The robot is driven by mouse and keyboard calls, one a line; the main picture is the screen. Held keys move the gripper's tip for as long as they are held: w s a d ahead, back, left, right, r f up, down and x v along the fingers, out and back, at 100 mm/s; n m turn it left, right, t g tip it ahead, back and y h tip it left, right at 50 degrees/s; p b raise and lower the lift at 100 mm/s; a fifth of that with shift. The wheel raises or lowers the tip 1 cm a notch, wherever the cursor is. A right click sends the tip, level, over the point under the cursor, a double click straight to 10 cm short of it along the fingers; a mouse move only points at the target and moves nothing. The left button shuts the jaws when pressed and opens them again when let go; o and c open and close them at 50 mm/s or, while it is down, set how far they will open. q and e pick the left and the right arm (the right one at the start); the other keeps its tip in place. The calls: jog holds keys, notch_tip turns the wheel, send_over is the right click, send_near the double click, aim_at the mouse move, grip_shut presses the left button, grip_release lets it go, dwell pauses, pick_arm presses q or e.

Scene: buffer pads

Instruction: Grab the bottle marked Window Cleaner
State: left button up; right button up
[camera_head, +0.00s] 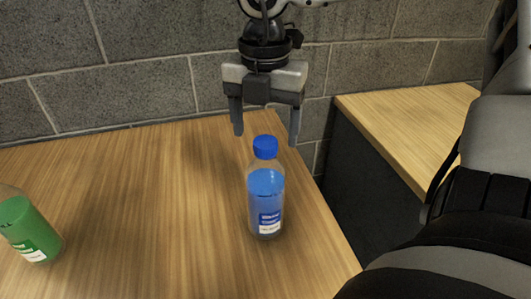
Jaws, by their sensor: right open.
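A clear bottle with blue liquid and a blue cap (265,190) stands upright on the wooden table, near its right edge. It has a blue and white label low on its front, too small to read. A bottle with green liquid (28,228) is at the left edge of the view, partly cut off, with a green and white label I cannot read. My right gripper (266,138) points down with its fingers apart. In the picture its fingertips are just above and to either side of the blue cap. It holds nothing. My left gripper is not in view.
The wooden table (140,200) is clear between the two bottles. A grey block wall (140,70) runs behind it. A second wooden surface (400,125) with a dark side stands to the right, past the table's edge. My own arm fills the right side.

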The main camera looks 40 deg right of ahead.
aim_at(265, 141)
notch_tip(265, 141, down, 5)
jog(key=shift+s+f+p, duration=0.1)
jog(key=shift+p, duration=0.3)
grip_shut()
